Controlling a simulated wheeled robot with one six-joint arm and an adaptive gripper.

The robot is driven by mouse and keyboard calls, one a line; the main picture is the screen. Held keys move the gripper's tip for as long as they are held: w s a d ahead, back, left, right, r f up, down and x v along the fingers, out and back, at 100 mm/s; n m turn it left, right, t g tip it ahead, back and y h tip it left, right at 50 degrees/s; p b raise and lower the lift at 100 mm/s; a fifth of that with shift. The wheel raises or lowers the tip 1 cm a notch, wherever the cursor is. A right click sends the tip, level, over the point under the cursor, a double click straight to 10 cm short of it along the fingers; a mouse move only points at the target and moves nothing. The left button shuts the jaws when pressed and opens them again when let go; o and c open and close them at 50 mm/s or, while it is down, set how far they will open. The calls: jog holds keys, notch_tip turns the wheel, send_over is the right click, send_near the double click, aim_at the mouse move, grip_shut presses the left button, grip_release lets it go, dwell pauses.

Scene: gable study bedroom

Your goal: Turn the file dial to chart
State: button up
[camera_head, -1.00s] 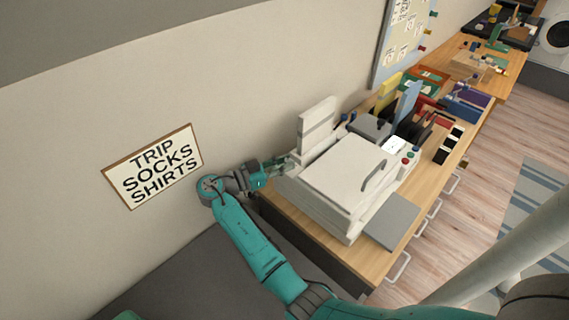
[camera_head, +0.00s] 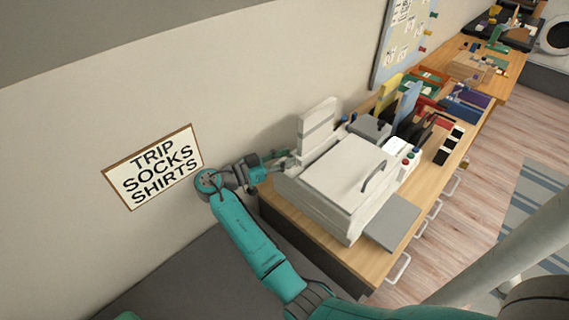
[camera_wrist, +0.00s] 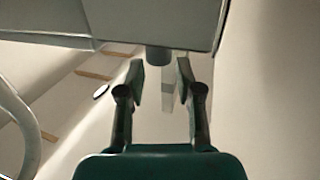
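The white printer-like machine (camera_head: 345,172) stands on the near end of the wooden desk. My gripper (camera_head: 288,162) is at its left side, by the wall. In the wrist view my gripper (camera_wrist: 161,76) has its two fingers apart. A short dark grey round knob (camera_wrist: 159,56) sticks out from the machine's grey body, just ahead of the fingertips and between them in the picture. I see no clear contact with it. Its markings and pointer do not show, so I cannot tell its setting or confirm that it is the file dial.
A sign (camera_head: 154,168) reading "TRIP SOCKS SHIRTS" hangs on the wall left of my arm. The wooden desk (camera_head: 385,262) carries folders and small items beyond the machine. The wall runs close behind my gripper.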

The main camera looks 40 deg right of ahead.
notch_tip(320, 180, up, 7)
jog(key=shift+r, duration=0.2)
jog(key=shift+o, duration=1.4)
jog(key=a+f+m+t, duration=0.3)
jog(key=a+f+m, duration=0.2)
jog(key=m, duration=1.1)
jog(key=a+f+m+t, duration=0.3)
jog(key=a+f+m, duration=0.2)
jog(key=m, duration=1.2)
jog(key=shift+h, duration=0.3)
jog(key=d, duration=1)
jog(key=shift+s, duration=0.2)
